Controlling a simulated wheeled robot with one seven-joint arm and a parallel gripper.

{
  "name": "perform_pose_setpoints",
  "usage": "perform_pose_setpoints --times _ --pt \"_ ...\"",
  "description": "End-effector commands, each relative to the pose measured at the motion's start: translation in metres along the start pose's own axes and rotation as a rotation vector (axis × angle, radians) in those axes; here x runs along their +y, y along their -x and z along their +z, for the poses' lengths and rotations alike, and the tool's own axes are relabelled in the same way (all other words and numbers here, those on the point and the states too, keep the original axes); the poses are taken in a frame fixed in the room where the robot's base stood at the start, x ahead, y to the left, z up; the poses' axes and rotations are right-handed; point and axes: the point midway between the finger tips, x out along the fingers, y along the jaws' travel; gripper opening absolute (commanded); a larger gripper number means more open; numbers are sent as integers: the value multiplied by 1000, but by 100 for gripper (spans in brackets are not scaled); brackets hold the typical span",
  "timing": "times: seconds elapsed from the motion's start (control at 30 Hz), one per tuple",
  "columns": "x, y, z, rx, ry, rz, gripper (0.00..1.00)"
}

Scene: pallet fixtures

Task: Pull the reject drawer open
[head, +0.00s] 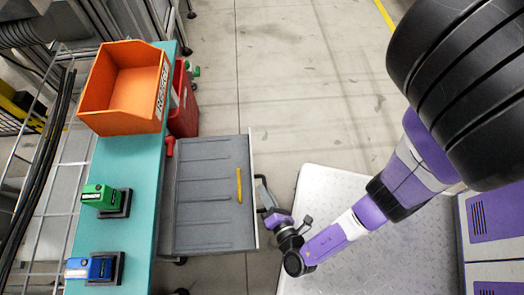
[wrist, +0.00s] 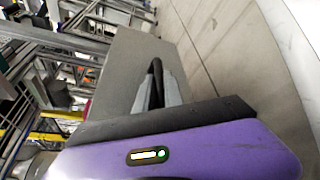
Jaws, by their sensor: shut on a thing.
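The drawer (head: 205,220) is pulled out from the right side of the teal bench, its grey ribbed inside in view from above. A yellow stick-like thing (head: 239,186) lies in it near the front. My gripper (head: 264,192) is at the outer face of the drawer front, right of it in the head view. In the wrist view my gripper (wrist: 158,92) has its grey fingers closed around the dark handle (wrist: 156,70) on the plain grey drawer front (wrist: 122,62).
An orange bin (head: 135,95) with a label stands on the teal bench (head: 143,160). A green device (head: 98,196) and a blue device (head: 92,268) sit on the bench. A red bin (head: 183,110) stands behind the drawer. Floor beyond the drawer is clear.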

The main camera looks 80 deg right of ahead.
Motion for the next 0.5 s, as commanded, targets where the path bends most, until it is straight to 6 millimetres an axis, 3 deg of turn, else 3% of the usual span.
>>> perform_pose_setpoints --times 0.17,0.2,0.23,0.5 --pt "-1 1 -1 5 1 -1 0" --pt "0 1 -1 5 1 -1 17" --pt "0 1 -1 4 1 -1 22" --pt "0 0 -1 2 0 -1 22"
